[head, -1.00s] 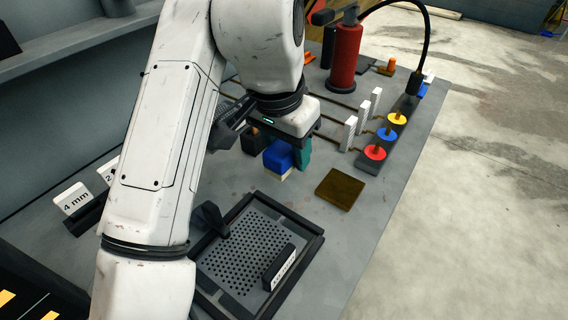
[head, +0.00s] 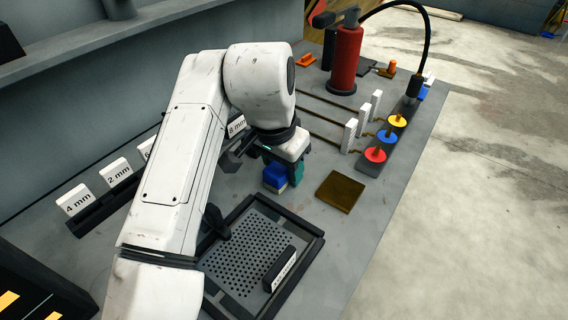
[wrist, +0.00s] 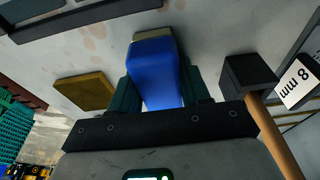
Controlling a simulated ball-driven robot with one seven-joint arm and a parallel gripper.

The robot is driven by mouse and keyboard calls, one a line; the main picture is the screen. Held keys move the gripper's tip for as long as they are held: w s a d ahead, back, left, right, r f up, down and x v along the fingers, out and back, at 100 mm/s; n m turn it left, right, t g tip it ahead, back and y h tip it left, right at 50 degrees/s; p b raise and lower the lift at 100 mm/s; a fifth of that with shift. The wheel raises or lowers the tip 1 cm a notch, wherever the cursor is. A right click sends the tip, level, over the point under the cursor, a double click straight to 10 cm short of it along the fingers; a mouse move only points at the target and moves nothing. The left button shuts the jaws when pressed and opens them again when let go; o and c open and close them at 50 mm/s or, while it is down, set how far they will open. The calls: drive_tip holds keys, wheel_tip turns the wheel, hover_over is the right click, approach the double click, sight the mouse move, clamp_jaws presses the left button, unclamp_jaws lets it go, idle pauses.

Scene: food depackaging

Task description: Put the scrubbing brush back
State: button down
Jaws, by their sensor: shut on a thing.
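The scrubbing brush (head: 275,177) has a blue body and a pale bristle end. My gripper (wrist: 163,92) is shut on it, with a teal finger on each side of the blue body. In the wrist view the brush (wrist: 153,72) points away from my palm, its pale end towards the grey table. In the head view it is low over the table, left of a brown square pad (head: 340,191). I cannot tell whether the bristles touch the table. The pad also shows in the wrist view (wrist: 85,92), apart from the brush.
A black block (wrist: 248,76) with a wooden handle is close beside my gripper. A perforated tray (head: 245,255) lies nearer. Size-label cards (head: 118,172) line the back left. Coloured discs (head: 388,137) and a red cylinder (head: 344,60) stand further off. Bare table surrounds the pad.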

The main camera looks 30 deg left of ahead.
sight(275, 169)
drive_tip(key=shift+f, duration=0.2)
drive_tip(key=shift+s+f, duration=0.1)
drive_tip(key=shift+f, duration=0.35)
drive_tip(key=c, duration=0.5)
unclamp_jaws()
drive_tip(key=shift+f, duration=0.2)
drive_tip(key=v, duration=1.4)
drive_tip(key=shift+w, duration=0.3)
